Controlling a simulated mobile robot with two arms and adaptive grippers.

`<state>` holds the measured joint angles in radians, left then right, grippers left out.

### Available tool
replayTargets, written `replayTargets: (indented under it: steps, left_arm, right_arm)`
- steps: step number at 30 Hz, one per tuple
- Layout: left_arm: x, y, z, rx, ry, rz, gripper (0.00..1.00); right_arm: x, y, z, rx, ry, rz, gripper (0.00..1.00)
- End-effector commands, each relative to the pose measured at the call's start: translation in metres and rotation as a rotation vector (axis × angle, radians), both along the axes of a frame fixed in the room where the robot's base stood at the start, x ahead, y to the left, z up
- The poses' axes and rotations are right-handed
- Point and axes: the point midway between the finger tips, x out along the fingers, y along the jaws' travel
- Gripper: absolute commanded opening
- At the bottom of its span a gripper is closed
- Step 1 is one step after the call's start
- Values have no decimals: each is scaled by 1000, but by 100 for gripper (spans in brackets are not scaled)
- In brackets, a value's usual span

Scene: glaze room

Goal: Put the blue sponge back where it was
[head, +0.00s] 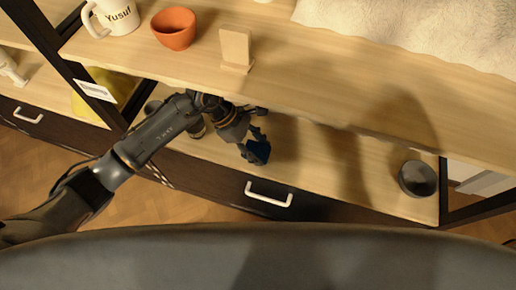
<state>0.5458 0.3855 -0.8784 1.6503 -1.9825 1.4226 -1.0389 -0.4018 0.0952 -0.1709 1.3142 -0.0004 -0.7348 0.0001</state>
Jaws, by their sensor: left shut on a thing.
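The blue sponge (260,154) is a small dark blue block in the head view, over the lower shelf (310,160) above a drawer. My left gripper (255,143) is shut on it, reaching in from the left below the upper shelf. The sponge is tilted and lies near the shelf's front edge; I cannot tell if it touches the board. Part of it is hidden by the fingers. My right gripper does not show.
A dark round bowl (417,178) stands at the right of the lower shelf, with free board between. The upper shelf (320,90) holds a white mug (117,20), an orange pot (174,29) and a wooden stand (236,48). Dark posts (83,65) divide the bays.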

Motion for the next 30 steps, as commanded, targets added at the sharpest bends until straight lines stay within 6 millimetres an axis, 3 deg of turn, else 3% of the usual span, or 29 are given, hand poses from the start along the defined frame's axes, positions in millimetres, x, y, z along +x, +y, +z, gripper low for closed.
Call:
replayTargets:
  steps: [7,15,16,18,30]
  left_arm:
    - [1,0,-10,-2,-4,1,21]
    - [1,0,-11,-2,-4,1,21]
    - [1,0,-11,-2,-4,1,52]
    - [1,0,-11,-2,-4,1,66]
    - [1,0,-9,-2,-4,1,69]
  right_arm:
    - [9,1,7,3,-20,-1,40]
    - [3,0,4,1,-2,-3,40]
    - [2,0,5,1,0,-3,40]
    - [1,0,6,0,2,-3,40]
    - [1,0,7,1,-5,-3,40]
